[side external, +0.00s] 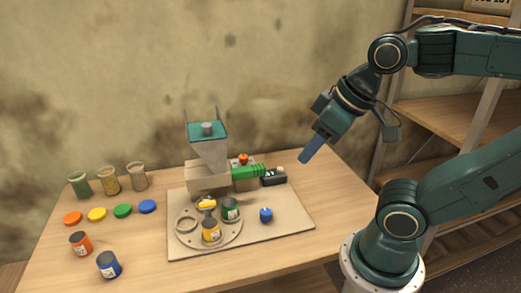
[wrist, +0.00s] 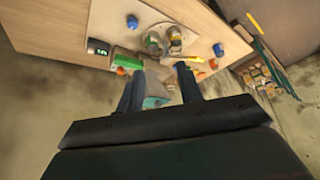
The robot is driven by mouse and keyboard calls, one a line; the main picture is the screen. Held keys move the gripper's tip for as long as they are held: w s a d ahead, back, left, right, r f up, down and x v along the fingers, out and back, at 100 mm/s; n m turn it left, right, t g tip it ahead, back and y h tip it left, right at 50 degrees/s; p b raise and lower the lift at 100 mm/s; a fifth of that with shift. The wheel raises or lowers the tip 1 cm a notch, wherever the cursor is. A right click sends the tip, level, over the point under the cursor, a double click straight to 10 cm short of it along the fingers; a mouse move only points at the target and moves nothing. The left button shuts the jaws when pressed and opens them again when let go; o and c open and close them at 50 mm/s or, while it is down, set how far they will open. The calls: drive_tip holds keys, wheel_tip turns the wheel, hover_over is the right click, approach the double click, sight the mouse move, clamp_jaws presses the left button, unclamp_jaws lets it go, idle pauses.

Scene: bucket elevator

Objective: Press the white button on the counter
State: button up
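The counter (side external: 273,179) is a small dark box at the right end of the machine, on the back edge of the pale board. A small pale spot, likely its white button (side external: 280,169), shows on top. In the wrist view the counter (wrist: 97,47) shows green digits at the upper left; the button cannot be made out clearly there. My gripper (side external: 309,150) is in the air above and to the right of the counter, pointing down and left, touching nothing. In the wrist view my gripper (wrist: 160,85) has its two fingers apart with nothing held between them.
A hopper (side external: 208,150) with a green motor-like part (side external: 247,171) stands left of the counter. On the board (side external: 285,222) are a round plate with jars and a blue knob (side external: 266,215). Jars and coloured lids stand at left. Shelves (side external: 450,110) stand behind my arm.

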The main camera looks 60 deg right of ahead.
clamp_jaws()
idle(1.6)
